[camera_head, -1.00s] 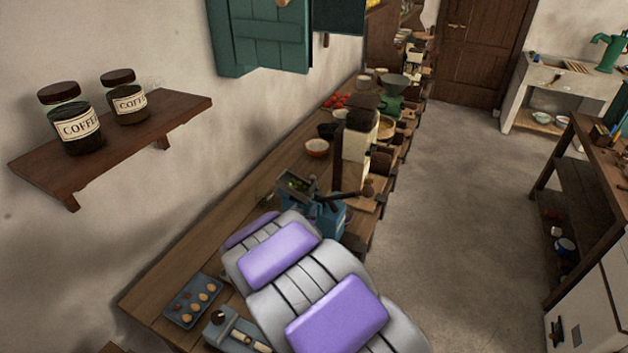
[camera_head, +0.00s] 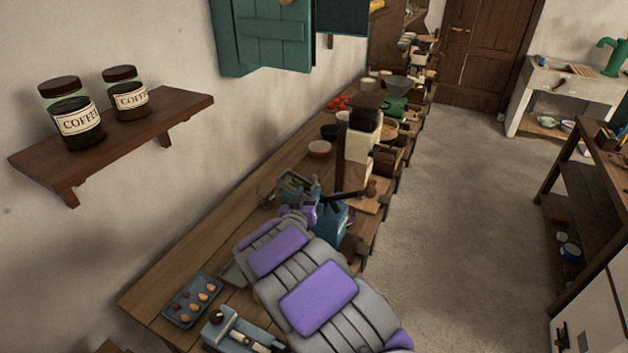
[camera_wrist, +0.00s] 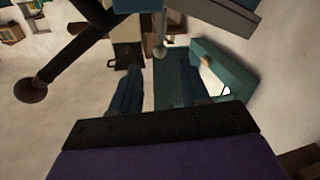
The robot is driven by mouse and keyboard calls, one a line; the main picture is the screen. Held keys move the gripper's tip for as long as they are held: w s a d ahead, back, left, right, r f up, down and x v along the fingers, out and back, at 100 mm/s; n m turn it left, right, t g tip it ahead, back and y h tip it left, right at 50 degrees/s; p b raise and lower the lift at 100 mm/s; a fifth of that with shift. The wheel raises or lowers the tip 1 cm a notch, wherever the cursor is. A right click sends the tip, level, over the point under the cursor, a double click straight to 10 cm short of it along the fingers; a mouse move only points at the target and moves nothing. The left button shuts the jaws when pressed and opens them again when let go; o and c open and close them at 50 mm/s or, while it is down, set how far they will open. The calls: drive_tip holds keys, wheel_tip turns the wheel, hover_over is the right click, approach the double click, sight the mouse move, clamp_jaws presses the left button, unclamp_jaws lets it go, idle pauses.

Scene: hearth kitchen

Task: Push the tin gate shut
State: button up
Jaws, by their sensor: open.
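A blue machine (camera_head: 330,222) with a dark lever stands on the long wooden bench, with a small filled tray beside it at left. The lever ends in a brown knob (camera_head: 371,187), which also shows in the wrist view (camera_wrist: 30,91). I cannot tell for certain which part is the tin gate. My gripper (camera_head: 300,213) is at the near side of the machine, largely hidden by my arm. In the wrist view its dark fingers (camera_wrist: 160,92) are apart with nothing between them. A teal open-topped part (camera_wrist: 230,72) lies close beyond the right finger; contact cannot be judged.
A tray of eggs (camera_head: 191,300) and a grey-blue tool (camera_head: 240,332) lie on the near bench (camera_head: 150,290). A tall dark-and-cream device (camera_head: 362,130) stands beyond the machine. A shelf with coffee jars (camera_head: 120,130) hangs left.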

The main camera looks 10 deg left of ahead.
sight(314, 179)
drive_tip(key=w, duration=0.5)
drive_tip(key=w+d+b, duration=0.1)
drive_tip(key=w, duration=0.2)
drive_tip(key=shift+f, duration=0.1)
drive_tip(key=shift+c, duration=0.3)
clamp_jaws()
